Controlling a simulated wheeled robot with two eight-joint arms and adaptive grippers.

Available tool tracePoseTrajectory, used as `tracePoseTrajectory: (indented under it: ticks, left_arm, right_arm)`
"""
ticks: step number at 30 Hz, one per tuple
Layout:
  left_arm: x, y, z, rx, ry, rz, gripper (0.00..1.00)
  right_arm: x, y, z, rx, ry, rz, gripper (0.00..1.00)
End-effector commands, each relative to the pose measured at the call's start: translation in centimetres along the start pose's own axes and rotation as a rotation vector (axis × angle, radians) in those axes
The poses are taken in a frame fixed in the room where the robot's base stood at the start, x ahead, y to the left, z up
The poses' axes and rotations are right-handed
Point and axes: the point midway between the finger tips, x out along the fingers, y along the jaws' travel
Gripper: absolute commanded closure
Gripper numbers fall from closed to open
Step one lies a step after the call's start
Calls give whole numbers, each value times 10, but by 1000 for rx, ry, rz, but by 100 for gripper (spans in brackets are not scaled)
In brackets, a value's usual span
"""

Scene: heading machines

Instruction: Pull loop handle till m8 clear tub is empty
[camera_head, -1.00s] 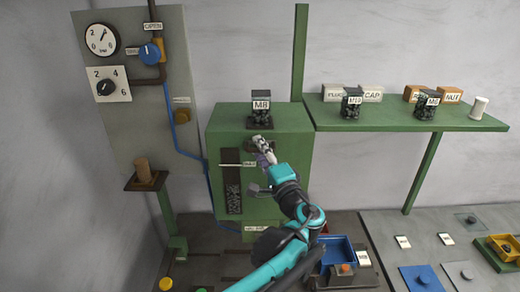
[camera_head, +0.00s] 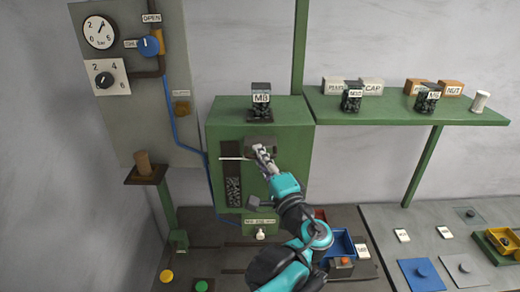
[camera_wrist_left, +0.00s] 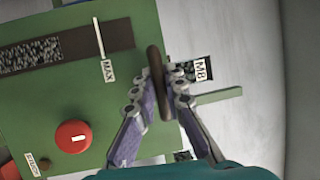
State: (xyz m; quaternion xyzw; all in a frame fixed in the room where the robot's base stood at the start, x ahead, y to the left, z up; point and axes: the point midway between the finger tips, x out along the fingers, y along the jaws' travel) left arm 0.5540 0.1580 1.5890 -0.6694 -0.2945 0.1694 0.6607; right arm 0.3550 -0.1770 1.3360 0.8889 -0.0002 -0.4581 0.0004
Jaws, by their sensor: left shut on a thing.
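The clear M8 tub (camera_head: 261,90) with dark contents stands upright on top of the green machine (camera_head: 295,125). In the left wrist view its M8 label (camera_wrist_left: 201,70) shows behind the fingers; its fill level cannot be judged there. My left gripper (camera_head: 262,153) is at the upper front of the machine, below the tub. In the left wrist view, my left gripper (camera_wrist_left: 160,88) is shut on the brown loop handle (camera_wrist_left: 153,58). In the head view the fingers largely hide the handle. My right gripper is out of view.
A speckled level window (camera_head: 233,182) with a MAX mark (camera_wrist_left: 108,70) is on the machine front. A red button (camera_wrist_left: 77,138) is near the fingers. A gauge panel (camera_head: 120,130) stands left. A shelf (camera_head: 390,113) with tubs and blocks is right. A blue bin (camera_head: 340,243) sits below.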

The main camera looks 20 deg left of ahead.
Motion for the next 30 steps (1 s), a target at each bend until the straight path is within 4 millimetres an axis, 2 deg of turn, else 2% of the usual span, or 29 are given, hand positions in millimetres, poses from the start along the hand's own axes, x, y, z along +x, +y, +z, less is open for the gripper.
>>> tracePoseTrajectory:
  ticks: [7, 8, 9, 10, 18, 22, 26, 30]
  left_arm:
    - [0, 2, 1, -1, -3, 5, 100]
    - [0, 2, 1, -1, -3, 5, 81]
    - [0, 2, 1, -1, -3, 5, 71]
    - [0, 2, 1, -1, -3, 5, 67]
    - [0, 1, 1, -1, -2, 3, 67]
    - [-8, 1, 0, -1, -1, 3, 67]
    - [-31, 1, -1, -2, 4, 4, 67]
    - [-63, 1, -1, -2, 4, 4, 67]
  right_arm:
    - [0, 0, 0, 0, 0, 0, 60]
    - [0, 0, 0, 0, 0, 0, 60]
    - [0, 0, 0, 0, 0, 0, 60]
    - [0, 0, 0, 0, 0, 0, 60]
    - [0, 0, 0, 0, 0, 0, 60]
    - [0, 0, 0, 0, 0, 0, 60]
    - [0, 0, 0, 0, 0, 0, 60]
    - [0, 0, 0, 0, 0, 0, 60]
